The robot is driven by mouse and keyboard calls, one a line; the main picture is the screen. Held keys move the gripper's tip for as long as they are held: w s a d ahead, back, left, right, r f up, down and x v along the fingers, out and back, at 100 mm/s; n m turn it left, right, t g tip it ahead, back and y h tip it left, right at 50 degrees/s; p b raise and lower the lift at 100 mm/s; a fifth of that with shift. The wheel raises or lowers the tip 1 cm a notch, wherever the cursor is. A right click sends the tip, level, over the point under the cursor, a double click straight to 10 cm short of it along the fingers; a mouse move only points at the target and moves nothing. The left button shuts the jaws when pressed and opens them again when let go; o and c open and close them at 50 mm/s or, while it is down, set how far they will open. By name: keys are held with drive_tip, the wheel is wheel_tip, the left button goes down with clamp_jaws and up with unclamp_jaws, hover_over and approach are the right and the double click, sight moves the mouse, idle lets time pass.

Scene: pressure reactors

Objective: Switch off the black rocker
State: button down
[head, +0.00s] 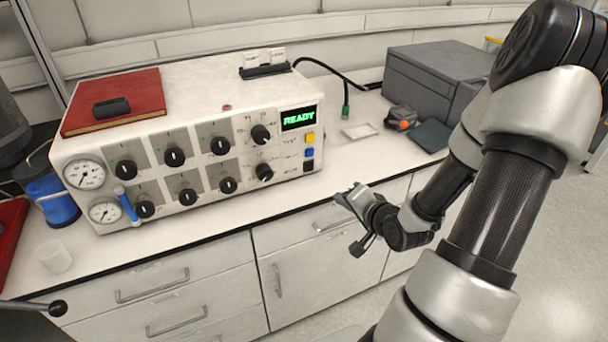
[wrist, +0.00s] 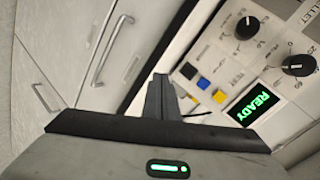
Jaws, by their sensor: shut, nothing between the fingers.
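The black rocker (head: 308,166) is the lowest control in a short column at the right end of the white reactor panel's front. It also shows in the wrist view (wrist: 187,70), just right of the fingertips in the picture. Its tilt is too small to read. The panel's screen (head: 299,118) glows green with READY. My gripper (head: 345,197) is shut and empty, in front of the bench edge, right of and below the rocker and apart from it. In the wrist view the closed fingers (wrist: 160,82) point toward the panel's control end.
A blue button (head: 309,152) and a yellow button (head: 310,138) sit directly above the rocker. Black knobs (head: 264,172) are to its left. A grey box (head: 440,80) and an orange-and-grey item (head: 402,118) stand at the back right. The countertop before the panel (head: 250,215) is clear.

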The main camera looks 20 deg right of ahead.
sight(317, 185)
drive_tip(key=m+t, duration=0.1)
drive_tip(key=s+m+t+b, duration=0.1)
drive_tip(key=m, duration=0.1)
drive_tip(key=a+m+t, duration=0.1)
drive_tip(key=t, duration=0.1)
drive_tip(key=shift+s+r+m+b, duration=0.3)
drive_tip(key=shift+r+m, duration=0.1)
drive_tip(key=shift+w, duration=0.1)
drive_tip(key=w, duration=0.4)
drive_tip(key=w+f+b, duration=0.1)
drive_tip(key=w, duration=0.4)
drive_tip(key=w+f+b, duration=0.1)
drive_tip(key=w, duration=0.3)
drive_tip(key=shift+w+a+f, duration=0.15)
drive_tip(key=shift+w+a, duration=0.15)
drive_tip(key=shift+w, duration=0.05)
drive_tip(key=shift+f, duration=0.1)
